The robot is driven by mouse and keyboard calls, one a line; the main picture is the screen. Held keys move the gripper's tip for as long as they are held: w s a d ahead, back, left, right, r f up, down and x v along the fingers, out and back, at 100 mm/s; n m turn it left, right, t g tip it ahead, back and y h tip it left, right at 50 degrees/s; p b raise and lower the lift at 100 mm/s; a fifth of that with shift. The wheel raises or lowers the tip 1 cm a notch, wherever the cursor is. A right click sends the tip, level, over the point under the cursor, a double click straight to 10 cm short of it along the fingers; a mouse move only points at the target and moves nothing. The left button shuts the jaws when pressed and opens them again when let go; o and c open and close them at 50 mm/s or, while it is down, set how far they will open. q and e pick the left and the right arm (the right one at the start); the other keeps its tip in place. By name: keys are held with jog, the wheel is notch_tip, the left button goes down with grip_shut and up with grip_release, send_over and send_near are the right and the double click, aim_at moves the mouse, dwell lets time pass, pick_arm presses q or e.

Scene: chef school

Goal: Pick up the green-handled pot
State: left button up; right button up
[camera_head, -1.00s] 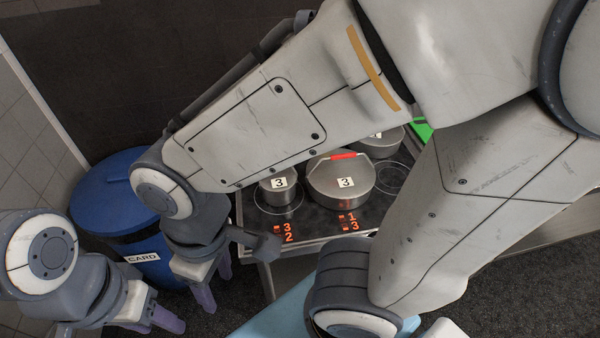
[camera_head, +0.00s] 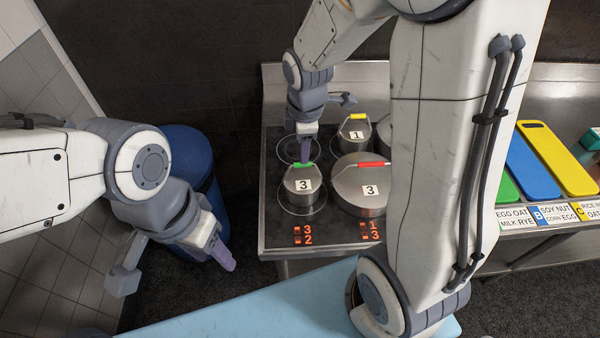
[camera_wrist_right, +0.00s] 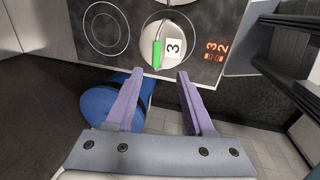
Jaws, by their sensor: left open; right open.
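The green-handled pot (camera_head: 301,186) is a small steel pot with a lid, a green handle and a "3" label. It stands on the front left burner of the black stove. My right gripper (camera_head: 305,150) is above and just behind the pot in the head view, fingers pointing down. In the right wrist view the pot (camera_wrist_right: 171,47) is ahead of the open, empty fingers (camera_wrist_right: 160,85), with its green handle near the gap between them. My left gripper (camera_head: 222,255) is open and empty at the left, away from the stove, over the floor beside the blue bin.
A larger red-handled pot (camera_head: 362,190) stands right of the green-handled one. A yellow-handled pot (camera_head: 354,133) is behind. A blue bin (camera_head: 188,160) is left of the stove. Colored cutting boards (camera_head: 556,160) lie on the right counter. A light blue surface (camera_head: 250,305) is in front.

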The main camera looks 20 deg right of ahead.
send_over(302, 179)
jog(key=f, duration=0.6)
jog(key=f+p, duration=0.1)
jog(key=f, duration=0.3)
jog(key=shift+w+d, duration=0.15)
jog(key=shift+d, duration=0.1)
grip_shut()
dwell(1.0)
